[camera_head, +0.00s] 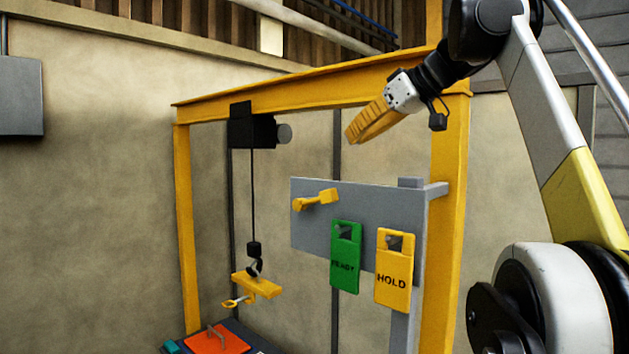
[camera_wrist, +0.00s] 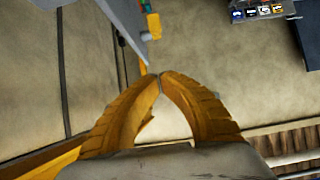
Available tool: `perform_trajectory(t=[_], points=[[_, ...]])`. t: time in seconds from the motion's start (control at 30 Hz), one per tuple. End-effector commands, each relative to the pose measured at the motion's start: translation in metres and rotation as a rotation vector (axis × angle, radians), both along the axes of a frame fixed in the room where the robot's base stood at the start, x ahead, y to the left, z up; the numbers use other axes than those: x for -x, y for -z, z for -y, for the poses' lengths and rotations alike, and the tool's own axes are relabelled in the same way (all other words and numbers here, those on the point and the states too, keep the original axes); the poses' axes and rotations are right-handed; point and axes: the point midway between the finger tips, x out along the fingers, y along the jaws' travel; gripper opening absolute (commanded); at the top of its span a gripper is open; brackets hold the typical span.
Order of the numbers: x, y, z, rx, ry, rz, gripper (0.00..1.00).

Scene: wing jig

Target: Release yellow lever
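A yellow lever (camera_head: 316,199) sticks out from the upper left of a grey panel (camera_head: 372,211), lying nearly level with a slight tilt up to the right. My gripper (camera_head: 354,136) is above the panel, up and to the right of the lever, clearly apart from it. In the wrist view its two yellow fingers (camera_wrist: 161,76) curve in and their tips meet, with nothing between them. A yellow piece (camera_wrist: 153,24) beyond the fingertips in that view is too small to name surely.
A green READY tag (camera_head: 345,273) and a yellow HOLD tag (camera_head: 393,284) hang on the panel. A yellow frame (camera_head: 185,230) surrounds it. A hoist (camera_head: 252,127) holds a yellow hanging piece (camera_head: 257,285) at left, above an orange plate (camera_head: 214,341).

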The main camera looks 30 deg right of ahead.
Motion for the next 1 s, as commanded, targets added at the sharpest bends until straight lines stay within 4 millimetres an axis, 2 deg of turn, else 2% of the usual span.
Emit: perform_trajectory(t=[0.23, 0.37, 0.8, 1.0], points=[[-0.001, 0.001, -0.001, 0.000, -0.001, -0.001, 0.00], [-0.010, 0.007, -0.005, 0.000, -0.002, -0.001, 0.00], [-0.080, 0.053, -0.031, 0.000, -0.002, 0.000, 0.00], [-0.072, 0.080, -0.027, 0.000, 0.001, -0.001, 0.00]])
